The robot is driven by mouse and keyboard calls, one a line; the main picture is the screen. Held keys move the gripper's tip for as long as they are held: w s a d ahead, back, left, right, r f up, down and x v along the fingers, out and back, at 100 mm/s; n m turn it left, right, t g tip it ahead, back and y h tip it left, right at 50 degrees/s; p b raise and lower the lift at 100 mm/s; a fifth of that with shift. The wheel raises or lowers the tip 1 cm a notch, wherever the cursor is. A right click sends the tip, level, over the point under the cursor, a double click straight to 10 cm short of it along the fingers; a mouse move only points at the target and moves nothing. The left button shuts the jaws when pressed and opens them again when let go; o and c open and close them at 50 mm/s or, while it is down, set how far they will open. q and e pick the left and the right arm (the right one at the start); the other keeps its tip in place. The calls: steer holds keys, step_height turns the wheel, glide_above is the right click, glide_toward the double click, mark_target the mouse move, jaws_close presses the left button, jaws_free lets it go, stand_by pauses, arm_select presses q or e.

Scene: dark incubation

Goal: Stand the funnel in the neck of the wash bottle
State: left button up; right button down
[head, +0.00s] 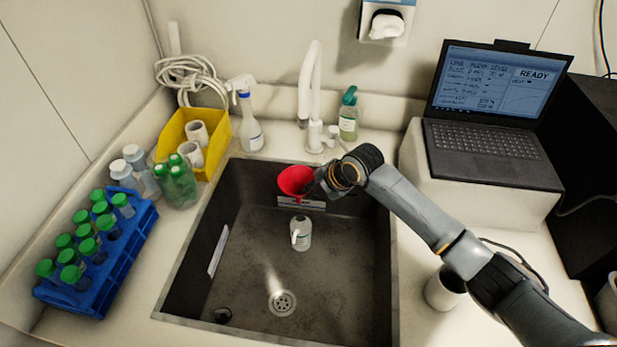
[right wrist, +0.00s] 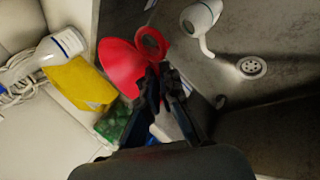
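The red funnel (head: 293,180) is up at the back of the sink, wide mouth up, in the head view. My right gripper (head: 317,183) is at its right side. In the right wrist view the fingertips (right wrist: 163,76) are closed together at the edge of the funnel (right wrist: 122,70), beside its red ring (right wrist: 152,42), and hold it in the air. The white wash bottle (head: 301,236) stands upright in the sink, nearer the camera than the funnel and apart from it. It also shows in the right wrist view (right wrist: 201,17). My left gripper is out of view.
The dark sink (head: 340,285) has a drain (head: 282,303) and open floor around the bottle. A white tap (head: 311,95) and spray bottle (head: 247,120) stand behind it. A yellow bin (head: 173,135) and blue tube rack (head: 125,245) are left, a laptop (head: 485,150) right.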

arm_select(q)
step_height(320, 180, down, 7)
steer(key=b, duration=0.7)
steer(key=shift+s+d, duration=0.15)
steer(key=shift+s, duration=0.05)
arm_select(e)
step_height(320, 180, down, 9)
steer(key=shift+s+d, duration=0.2)
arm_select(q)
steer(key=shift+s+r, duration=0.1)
arm_select(e)
steer(key=c, duration=1)
jaws_free()
steer(key=shift+c, duration=0.2)
arm_select(q)
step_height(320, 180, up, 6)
steer(key=p, duration=0.6)
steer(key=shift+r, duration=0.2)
arm_select(e)
step_height(320, 180, up, 8)
steer(key=shift+f, duration=0.2)
